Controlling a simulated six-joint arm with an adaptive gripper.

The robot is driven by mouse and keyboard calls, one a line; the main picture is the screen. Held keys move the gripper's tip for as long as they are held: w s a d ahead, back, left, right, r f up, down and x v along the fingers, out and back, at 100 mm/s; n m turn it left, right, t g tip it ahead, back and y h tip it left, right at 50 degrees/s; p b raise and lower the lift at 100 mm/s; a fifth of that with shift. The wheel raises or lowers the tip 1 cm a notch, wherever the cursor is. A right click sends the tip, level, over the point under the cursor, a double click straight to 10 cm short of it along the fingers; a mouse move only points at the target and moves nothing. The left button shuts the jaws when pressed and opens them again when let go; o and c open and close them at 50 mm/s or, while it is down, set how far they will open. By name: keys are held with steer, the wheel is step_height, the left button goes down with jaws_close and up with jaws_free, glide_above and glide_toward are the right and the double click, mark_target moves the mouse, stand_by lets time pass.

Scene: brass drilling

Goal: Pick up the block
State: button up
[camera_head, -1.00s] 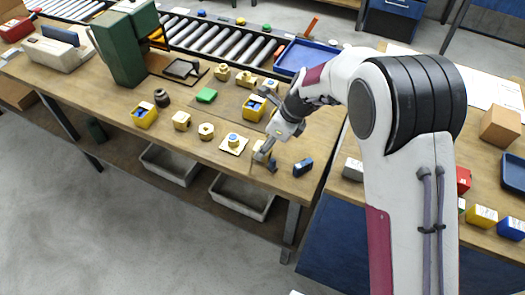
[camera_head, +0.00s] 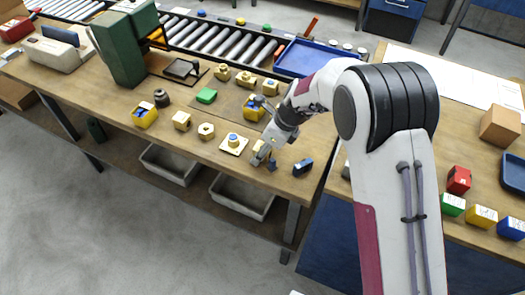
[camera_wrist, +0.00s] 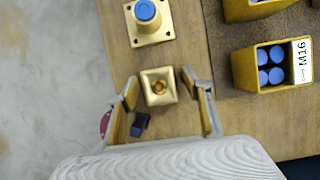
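A small brass-coloured block (camera_wrist: 158,86) with a round hole in its top shows in the wrist view, lying on the wooden bench. My gripper (camera_wrist: 163,100) is open, with one finger at each side of the block and a gap to both. In the head view my gripper (camera_head: 264,157) is low over the bench's front edge, at the right end of the row of brass parts. There the block is largely hidden by the fingers. I cannot tell how high the fingertips are above the bench.
A brass plate part with a blue top (camera_wrist: 145,12) lies close beside the block. A yellow bin (camera_wrist: 244,72) labelled M16 holds blue pieces. A small dark blue object (camera_head: 303,167) stands right of my gripper. The bench's front edge is close.

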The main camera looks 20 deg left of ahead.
steer(key=shift+r, duration=0.1)
jaws_close()
steer(key=shift+r, duration=0.15)
steer(key=shift+r, duration=4.85)
